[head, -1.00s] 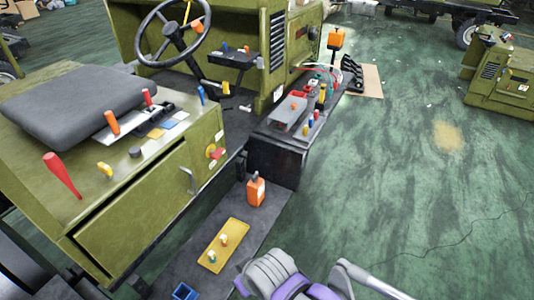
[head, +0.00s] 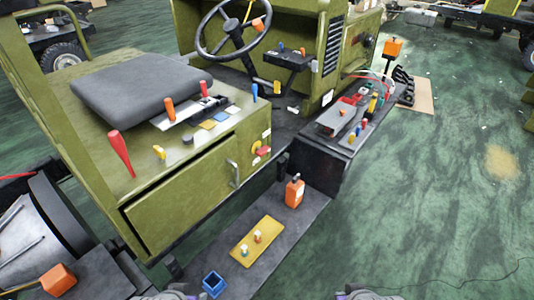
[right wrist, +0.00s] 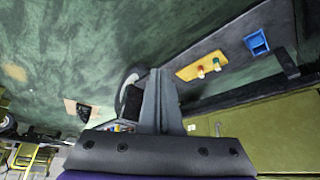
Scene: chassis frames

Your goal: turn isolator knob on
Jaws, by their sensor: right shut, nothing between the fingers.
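The isolator knob (head: 264,152) is a small red knob with yellow behind it, on the green side panel of the seat box, right of the grey door handle. Its exact turn position is too small to read. I cannot make the knob out in the right wrist view. My right gripper (right wrist: 160,75) is shut and empty, its grey fingers pointing up in the right wrist view, apart from the knob. In the head view only slivers of my arms show at the bottom edge, and my left gripper is not visible.
The dark step (head: 285,222) below the knob carries an orange bottle (head: 294,190), a yellow plate with two small knobs (head: 257,240) and a blue open box (head: 214,284). Levers stand on the seat box (head: 190,165). Green floor (head: 430,200) is clear at right.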

